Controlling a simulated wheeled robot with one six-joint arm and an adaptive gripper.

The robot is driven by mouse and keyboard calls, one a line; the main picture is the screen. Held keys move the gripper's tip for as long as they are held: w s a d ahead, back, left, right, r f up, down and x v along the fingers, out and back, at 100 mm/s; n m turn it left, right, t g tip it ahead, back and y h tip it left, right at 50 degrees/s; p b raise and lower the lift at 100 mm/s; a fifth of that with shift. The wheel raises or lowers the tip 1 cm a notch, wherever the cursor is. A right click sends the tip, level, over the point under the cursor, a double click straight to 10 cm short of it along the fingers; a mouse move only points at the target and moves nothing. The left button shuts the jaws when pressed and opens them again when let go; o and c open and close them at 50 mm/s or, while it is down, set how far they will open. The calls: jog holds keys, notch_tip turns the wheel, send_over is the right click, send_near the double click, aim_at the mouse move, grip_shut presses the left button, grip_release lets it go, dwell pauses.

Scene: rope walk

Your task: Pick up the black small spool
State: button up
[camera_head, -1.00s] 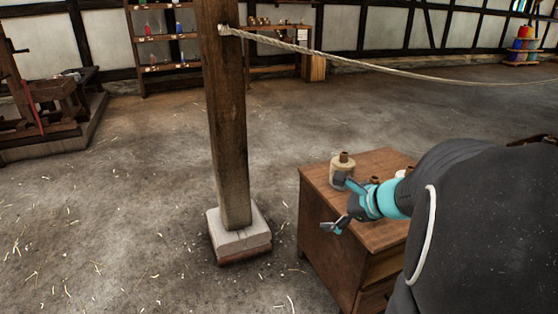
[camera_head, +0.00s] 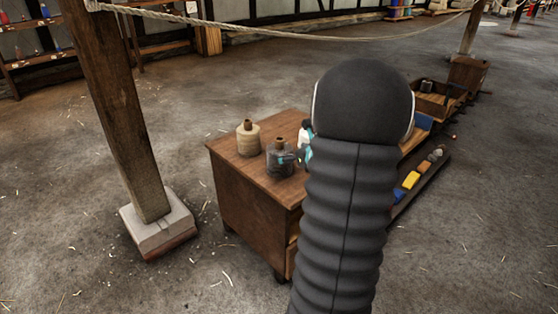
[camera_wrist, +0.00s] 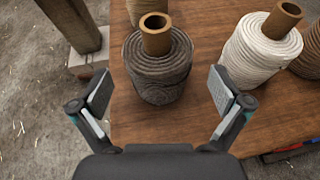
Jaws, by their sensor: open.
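The black small spool (camera_wrist: 158,72) stands upright on the wooden cabinet top (camera_wrist: 195,125), a brown core tube sticking out of its top. In the wrist view it is ahead of my open gripper (camera_wrist: 162,97), roughly centred between the two fingers, with nothing held. In the head view the black spool (camera_head: 280,160) stands near the cabinet's left part, with part of my gripper (camera_head: 296,160) beside it. My arm hides most of the gripper and the cabinet's right side in that view.
A beige spool (camera_head: 248,138) stands just behind the black one. A white spool (camera_wrist: 262,45) stands to its right, with a brown spool (camera_wrist: 308,52) at the edge. A wooden post (camera_head: 118,110) on a stone base rises left of the cabinet. A rope (camera_head: 300,35) hangs across the back.

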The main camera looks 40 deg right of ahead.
aim_at(283, 150)
jog(key=shift+x, duration=2.95)
jog(key=shift+w+a+r, duration=0.1)
jog(key=shift+a+r, duration=0.05)
jog(key=shift+r, duration=0.05)
jog(key=c, duration=1.1)
